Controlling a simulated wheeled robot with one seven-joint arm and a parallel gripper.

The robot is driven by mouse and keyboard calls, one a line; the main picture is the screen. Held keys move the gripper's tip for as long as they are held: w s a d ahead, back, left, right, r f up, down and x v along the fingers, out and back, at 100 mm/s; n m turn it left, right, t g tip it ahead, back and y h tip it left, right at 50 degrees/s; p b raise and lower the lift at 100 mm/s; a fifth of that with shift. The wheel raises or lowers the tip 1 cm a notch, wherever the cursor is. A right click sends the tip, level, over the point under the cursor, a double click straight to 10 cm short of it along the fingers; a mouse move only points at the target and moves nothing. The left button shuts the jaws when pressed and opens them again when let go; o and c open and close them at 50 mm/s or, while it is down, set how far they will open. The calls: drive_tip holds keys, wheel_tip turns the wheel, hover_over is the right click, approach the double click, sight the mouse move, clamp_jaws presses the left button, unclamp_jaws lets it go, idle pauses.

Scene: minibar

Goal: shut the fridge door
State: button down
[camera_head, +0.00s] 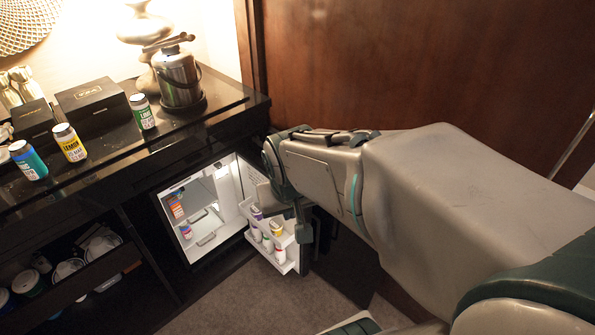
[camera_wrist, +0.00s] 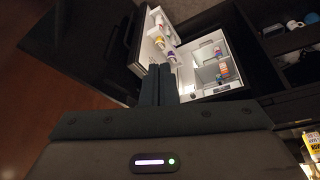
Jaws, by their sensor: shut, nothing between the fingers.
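The small fridge (camera_head: 205,245) is built into the black cabinet, and its lit white interior shows a few small items. Its door (camera_head: 283,266) stands wide open to the right, with bottles in the white door racks. My gripper (camera_head: 303,232) is shut and empty, at the door's upper part. In the wrist view its closed fingers (camera_wrist: 159,70) overlap the door's edge; I cannot tell whether they touch it.
The black counter (camera_head: 205,128) above holds a steel flask (camera_head: 180,80), a lamp, black boxes (camera_head: 92,100) and several labelled bottles. Open shelves with cups are left of the fridge. A brown wood panel (camera_head: 400,60) is behind my arm. Carpet (camera_head: 230,300) in front of the fridge is clear.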

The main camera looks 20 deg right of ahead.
drive_tip(key=w+d+f+m+t+b, duration=0.2)
drive_tip(key=w+d+f+m+b, duration=0.15)
drive_tip(key=w+d+f, duration=0.65)
drive_tip(key=w+d+f+m+t+b, duration=0.2)
drive_tip(key=w+d+f+t+b, duration=0.25)
drive_tip(key=f, duration=0.85)
drive_tip(key=w+d+f+m+t+y+b, duration=0.1)
drive_tip(key=d+f+m+t+b, duration=0.6)
drive_tip(key=f+m, duration=0.5)
drive_tip(key=w+f, duration=0.1)
drive_tip(key=w, duration=0.9)
drive_tip(key=shift+d+f+n+t, duration=0.15)
drive_tip(key=shift+n+t, duration=0.3)
drive_tip(key=shift+s, duration=0.1)
